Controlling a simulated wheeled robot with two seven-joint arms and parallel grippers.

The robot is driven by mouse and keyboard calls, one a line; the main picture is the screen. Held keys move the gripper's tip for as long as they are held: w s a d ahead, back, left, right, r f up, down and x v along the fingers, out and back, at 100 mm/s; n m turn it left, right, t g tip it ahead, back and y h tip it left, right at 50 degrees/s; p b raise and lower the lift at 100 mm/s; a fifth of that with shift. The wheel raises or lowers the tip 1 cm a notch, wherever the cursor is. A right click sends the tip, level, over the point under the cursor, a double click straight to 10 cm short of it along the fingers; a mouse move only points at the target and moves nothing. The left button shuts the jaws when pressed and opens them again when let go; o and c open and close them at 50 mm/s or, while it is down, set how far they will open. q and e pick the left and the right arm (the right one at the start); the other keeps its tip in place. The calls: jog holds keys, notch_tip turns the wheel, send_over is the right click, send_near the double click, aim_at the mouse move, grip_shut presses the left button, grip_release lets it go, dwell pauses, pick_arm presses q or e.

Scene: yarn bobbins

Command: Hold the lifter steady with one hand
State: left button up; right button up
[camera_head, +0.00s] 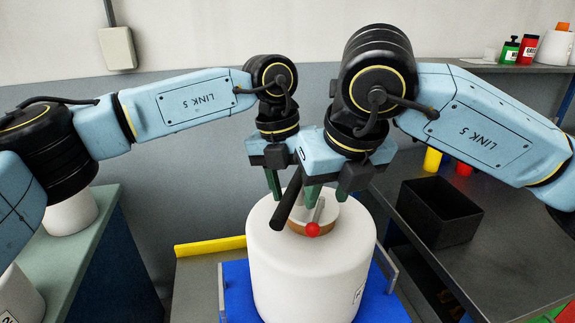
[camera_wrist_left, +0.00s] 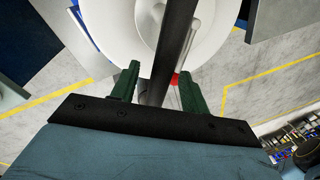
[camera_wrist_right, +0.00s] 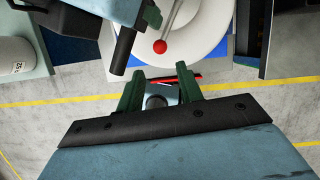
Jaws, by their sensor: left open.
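The lifter stands on top of a large white bobbin (camera_head: 305,260). It shows a black bar handle (camera_head: 288,200), a metal lever with a red ball knob (camera_head: 312,229), and a round base (camera_head: 325,213). The handle crosses the left wrist view (camera_wrist_left: 172,50); the red knob shows in the right wrist view (camera_wrist_right: 159,46). My left gripper (camera_wrist_left: 158,90) is open, with the handle between its green fingers. My right gripper (camera_wrist_right: 160,92) has its fingers apart. A dark round thing shows between them; I cannot tell whether it is the lifter's second handle.
The bobbin sits on a blue base (camera_head: 240,290). A dark shelf table (camera_head: 510,220) on the right holds a black open box (camera_head: 437,212). A green-topped table (camera_head: 85,235) with other white bobbins stands on the left. A yellow bar (camera_head: 210,246) lies left of the bobbin.

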pick_arm(q)
jog(key=shift+d+f, duration=0.1)
jog(key=shift+f, duration=0.3)
jog(key=shift+c, duration=0.3)
